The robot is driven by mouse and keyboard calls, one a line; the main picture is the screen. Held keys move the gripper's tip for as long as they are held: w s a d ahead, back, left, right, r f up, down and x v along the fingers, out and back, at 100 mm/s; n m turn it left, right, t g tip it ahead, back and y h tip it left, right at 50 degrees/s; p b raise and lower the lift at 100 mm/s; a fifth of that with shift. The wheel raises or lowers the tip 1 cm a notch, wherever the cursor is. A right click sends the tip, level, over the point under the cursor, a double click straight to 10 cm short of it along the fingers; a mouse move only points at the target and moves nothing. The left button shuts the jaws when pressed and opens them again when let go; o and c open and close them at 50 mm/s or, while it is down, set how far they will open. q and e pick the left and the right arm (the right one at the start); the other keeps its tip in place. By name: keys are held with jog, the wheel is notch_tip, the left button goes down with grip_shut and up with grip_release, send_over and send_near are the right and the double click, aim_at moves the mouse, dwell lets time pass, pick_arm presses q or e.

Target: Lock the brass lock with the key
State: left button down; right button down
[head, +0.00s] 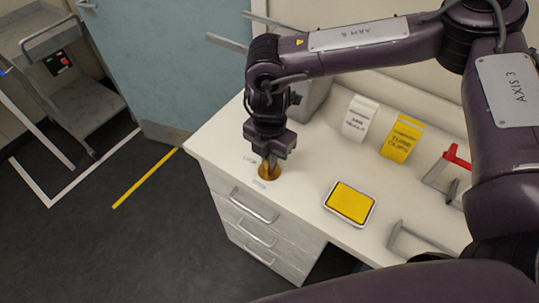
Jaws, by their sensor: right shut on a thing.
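The brass lock (269,173) is a small round golden piece on the white desk top, near its left front corner. My right gripper (274,162) points straight down over it, with its fingertips at the lock. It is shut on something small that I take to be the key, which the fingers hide. I cannot tell whether the key is inside the lock. Small printed labels lie on the desk beside the lock, too small to read surely. My left gripper is not in view.
A yellow pad in a white tray (326,205) lies to the right of the lock. A white sign (359,118) and a yellow sign (402,138) stand behind it. A red-handled item (456,157) and a grey bracket (394,240) are further right. Drawers (254,206) face the front.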

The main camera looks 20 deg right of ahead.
jog(key=shift+s+f, duration=0.2)
jog(key=shift+f, duration=0.1)
jog(key=shift+f+n, duration=0.1)
jog(key=shift+n, duration=0.9)
jog(key=n, duration=0.2)
jog(key=shift+n, duration=0.4)
